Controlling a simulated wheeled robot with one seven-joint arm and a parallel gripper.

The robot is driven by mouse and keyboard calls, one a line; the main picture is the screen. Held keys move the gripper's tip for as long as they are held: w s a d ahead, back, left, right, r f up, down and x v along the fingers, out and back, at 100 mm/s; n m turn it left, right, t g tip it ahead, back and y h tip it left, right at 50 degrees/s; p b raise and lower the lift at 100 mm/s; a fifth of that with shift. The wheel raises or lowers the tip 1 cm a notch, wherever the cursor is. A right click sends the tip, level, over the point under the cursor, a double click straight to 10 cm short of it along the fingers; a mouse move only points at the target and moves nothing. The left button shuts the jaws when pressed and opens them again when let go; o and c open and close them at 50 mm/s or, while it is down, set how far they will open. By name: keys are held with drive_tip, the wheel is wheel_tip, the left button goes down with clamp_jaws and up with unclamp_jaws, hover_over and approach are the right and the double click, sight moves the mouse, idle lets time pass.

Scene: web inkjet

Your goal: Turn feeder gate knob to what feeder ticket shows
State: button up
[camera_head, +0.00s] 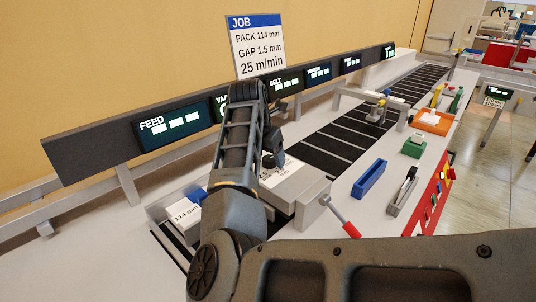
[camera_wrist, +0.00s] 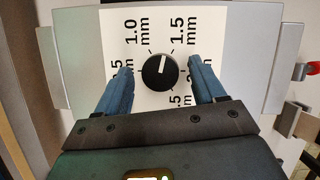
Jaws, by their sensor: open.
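The black gate knob (camera_wrist: 160,72) sits on a white dial plate (camera_wrist: 157,20) in the wrist view. Its white pointer line points up and slightly right, between the 1.0 mm mark at upper left and the 1.5 mm mark at upper right. Other marks are partly hidden by my fingers. My gripper (camera_wrist: 160,68) is open, with one blue finger on each side of the knob and a visible gap to it. In the head view my gripper (camera_head: 274,158) is over the feeder gate block (camera_head: 307,190). The job ticket (camera_head: 257,45) reads PACK 114 mm, GAP 1.5 mm, 25 m/min.
A pack labelled 114 mm (camera_head: 185,213) lies at the feeder's left. A red-handled lever (camera_head: 345,222) sticks out at the gate's right. A blue tray (camera_head: 369,179) and an orange tray (camera_head: 432,122) lie farther right. A display rail (camera_head: 95,152) runs along the back.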

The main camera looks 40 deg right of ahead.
drive_tip(key=shift+c, duration=0.3)
drive_tip(key=c, duration=1)
drive_tip(key=shift+o, duration=0.2)
drive_tip(key=m+b, duration=0.1)
drive_tip(key=b, duration=0.1)
drive_tip(key=shift+w+f+m+g+b, duration=0.2)
drive_tip(key=shift+m+g+b, duration=0.1)
drive_tip(key=shift+m+b, duration=0.1)
drive_tip(key=shift+s+r+m+g+b, duration=0.1)
drive_tip(key=shift+r+m+g+b, duration=0.15)
drive_tip(key=shift+m+b, duration=0.45)
drive_tip(key=o, duration=1)
drive_tip(key=b+v, duration=0.1)
drive_tip(key=v, duration=0.6)
drive_tip(key=shift+a+r, duration=0.2)
drive_tip(key=shift+r, duration=0.1)
